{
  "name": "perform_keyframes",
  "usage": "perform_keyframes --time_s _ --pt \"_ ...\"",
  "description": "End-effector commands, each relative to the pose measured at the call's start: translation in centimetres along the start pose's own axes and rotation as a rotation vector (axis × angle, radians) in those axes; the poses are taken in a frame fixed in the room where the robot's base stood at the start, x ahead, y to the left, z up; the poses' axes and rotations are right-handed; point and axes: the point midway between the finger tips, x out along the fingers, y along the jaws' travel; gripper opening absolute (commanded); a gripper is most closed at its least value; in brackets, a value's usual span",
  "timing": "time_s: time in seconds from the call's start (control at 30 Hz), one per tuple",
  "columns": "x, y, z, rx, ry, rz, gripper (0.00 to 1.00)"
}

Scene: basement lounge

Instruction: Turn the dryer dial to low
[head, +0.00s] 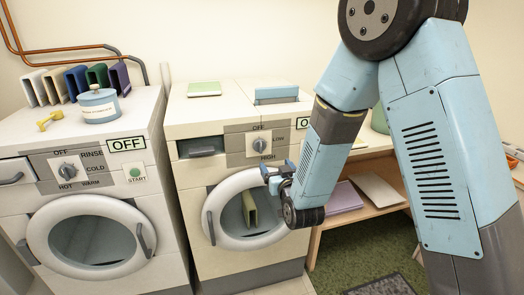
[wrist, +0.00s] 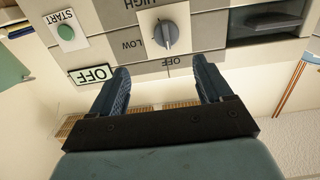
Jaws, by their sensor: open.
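The dryer is the right-hand machine (head: 185,180) in the head view. Its grey dial (head: 260,145) sits on a panel marked OFF above, LOW at right and HIGH below. The dial also shows in the wrist view (wrist: 168,33), upside down; its ridge seems to lie toward OFF, though the exact setting is hard to read. My gripper (head: 277,170) is in front of the dryer, just below and right of the dial. In the wrist view my gripper (wrist: 160,66) is open and empty, its fingers spread around the dial's line, apart from it.
The washer (head: 125,210) stands at left with its own dial (head: 66,170). The dryer's round door (head: 228,238) lies under my gripper. An OFF sign (wrist: 92,74) and green START button (wrist: 66,32) are near the dial. A wooden shelf (head: 365,215) stands at right.

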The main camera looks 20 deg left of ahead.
Motion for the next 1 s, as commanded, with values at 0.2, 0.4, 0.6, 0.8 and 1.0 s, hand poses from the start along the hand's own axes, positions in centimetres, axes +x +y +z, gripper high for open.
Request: perform_keyframes --time_s 0.2,0.4,0.6,0.8,1.0 --pt "0.2 -1.0 0.8 -0.005 0.03 -0.011 0.79" --pt "2.6 -1.0 0.7 -0.005 0.032 -0.01 0.79" --pt "6.1 -1.1 0.6 -0.005 0.031 -0.012 0.79" --pt "9.6 -1.1 0.4 -0.005 0.032 -0.011 0.79" --pt "12.3 -1.2 0.4 -0.005 0.03 -0.011 0.79"
